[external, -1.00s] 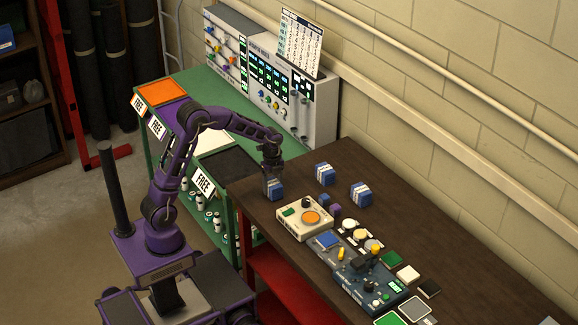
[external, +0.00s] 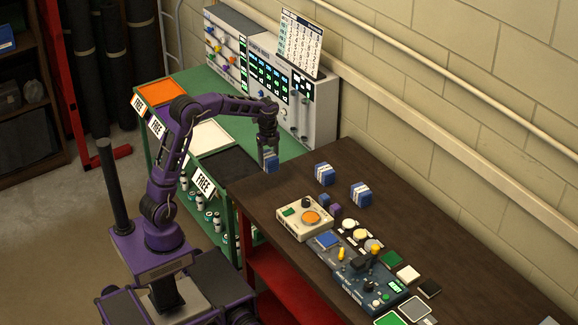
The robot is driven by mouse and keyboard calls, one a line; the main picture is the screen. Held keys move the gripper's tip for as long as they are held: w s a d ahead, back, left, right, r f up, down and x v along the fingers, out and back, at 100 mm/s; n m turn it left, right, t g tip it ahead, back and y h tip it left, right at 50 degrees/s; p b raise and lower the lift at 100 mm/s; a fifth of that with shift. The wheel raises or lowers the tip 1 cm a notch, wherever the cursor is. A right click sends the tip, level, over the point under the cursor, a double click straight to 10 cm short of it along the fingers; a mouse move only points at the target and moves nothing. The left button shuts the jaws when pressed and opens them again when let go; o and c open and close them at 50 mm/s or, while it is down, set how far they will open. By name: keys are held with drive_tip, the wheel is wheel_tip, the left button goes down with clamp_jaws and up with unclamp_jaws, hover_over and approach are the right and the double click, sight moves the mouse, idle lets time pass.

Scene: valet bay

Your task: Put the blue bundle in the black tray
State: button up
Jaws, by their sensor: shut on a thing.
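My gripper (external: 269,154) is shut on a blue bundle (external: 271,164) with a pale band. It holds the bundle near the left end of the dark table, just right of the black tray (external: 225,162). The bundle looks raised above the tabletop. The black tray lies flat at the near end of the green bench, with a FREE sign on its front, and looks empty. Two more blue bundles with white bands stand on the dark table, one (external: 324,174) nearer the gripper and one (external: 361,194) farther right.
An orange tray (external: 160,91) and a white tray (external: 208,133) lie farther along the green bench (external: 262,113). A panel with knobs (external: 268,74) stands behind. A cream box with an orange button (external: 304,219) and a blue control board (external: 356,267) sit on the dark table (external: 440,232).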

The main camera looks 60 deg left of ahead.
drive_tip(key=s+a+f, duration=0.1)
drive_tip(key=a+f, duration=0.2)
drive_tip(key=a, duration=0.7)
drive_tip(key=s+a+f, duration=0.1)
drive_tip(key=a+f, duration=0.1)
drive_tip(key=a, duration=0.9)
drive_tip(key=s+a+f, duration=0.1)
drive_tip(key=a+f, duration=0.2)
drive_tip(key=a, duration=0.7)
drive_tip(key=shift+n, duration=0.3)
drive_tip(key=f, duration=0.3)
drive_tip(key=a+f+b, duration=0.1)
drive_tip(key=f, duration=0.1)
drive_tip(key=shift+s+f, duration=0.1)
drive_tip(key=shift+f, duration=2.45)
drive_tip(key=shift+f, duration=0.1)
drive_tip(key=o, duration=1.5)
drive_tip(key=shift+f, duration=0.1)
wheel_tip(320, 180, up, 12)
drive_tip(key=shift+r+p, duration=0.2)
drive_tip(key=shift+p, duration=0.2)
